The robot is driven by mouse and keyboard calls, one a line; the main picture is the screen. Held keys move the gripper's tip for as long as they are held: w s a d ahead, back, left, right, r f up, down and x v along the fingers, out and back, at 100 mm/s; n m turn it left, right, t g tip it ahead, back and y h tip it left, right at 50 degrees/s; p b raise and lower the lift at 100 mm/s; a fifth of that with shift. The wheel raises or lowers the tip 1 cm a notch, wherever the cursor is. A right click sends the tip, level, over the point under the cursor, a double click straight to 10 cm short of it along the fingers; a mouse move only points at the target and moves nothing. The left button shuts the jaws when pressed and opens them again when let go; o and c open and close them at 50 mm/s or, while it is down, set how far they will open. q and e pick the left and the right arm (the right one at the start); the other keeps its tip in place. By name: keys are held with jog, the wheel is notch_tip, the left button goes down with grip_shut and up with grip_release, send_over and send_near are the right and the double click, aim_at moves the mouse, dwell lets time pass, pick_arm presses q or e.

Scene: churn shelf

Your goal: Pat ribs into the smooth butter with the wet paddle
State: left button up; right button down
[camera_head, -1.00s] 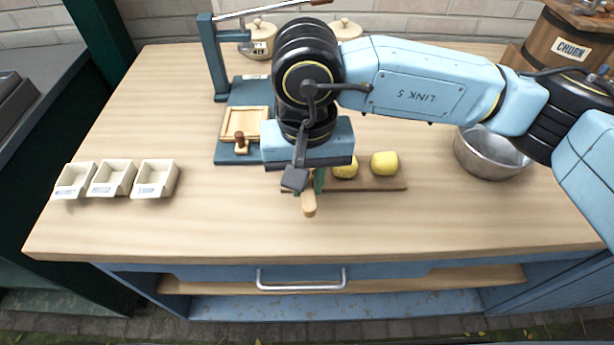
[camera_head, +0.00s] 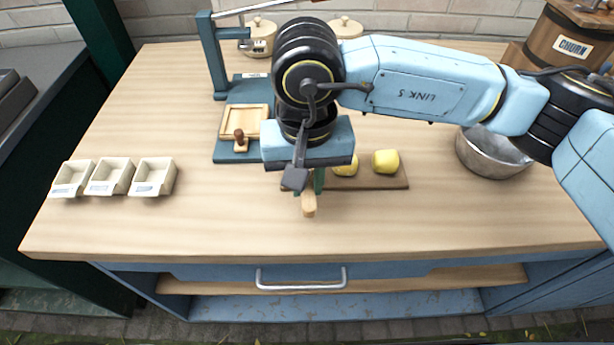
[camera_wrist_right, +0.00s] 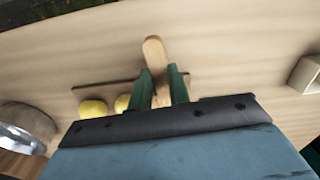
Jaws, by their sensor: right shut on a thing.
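My right gripper (camera_head: 313,183) hangs over the front middle of the table, above the left part of a brown board. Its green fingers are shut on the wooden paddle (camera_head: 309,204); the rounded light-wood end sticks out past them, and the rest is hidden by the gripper. The right wrist view also shows the paddle (camera_wrist_right: 154,55) between the two fingers (camera_wrist_right: 161,85). Two yellow butter lumps (camera_head: 385,162) (camera_head: 345,168) sit on the board (camera_head: 393,183), to the right of the gripper. Whether their tops are ribbed is too small to tell. My left gripper is out of view.
A metal bowl (camera_head: 480,160) stands at the right, under my right arm. A blue press (camera_head: 222,150) with a wooden mould (camera_head: 236,120) stands behind left. Three cream trays (camera_head: 150,188) sit at the left. Lidded pots (camera_head: 259,45) and a churn (camera_head: 560,50) stand at the back.

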jog(key=shift+s+f+b, duration=0.1)
jog(key=shift+f+b, duration=0.05)
jog(key=shift+b, duration=0.35)
dwell(1.2)
dwell(0.5)
jog(key=shift+r+p, duration=1.3)
jog(key=shift+r, duration=2.3)
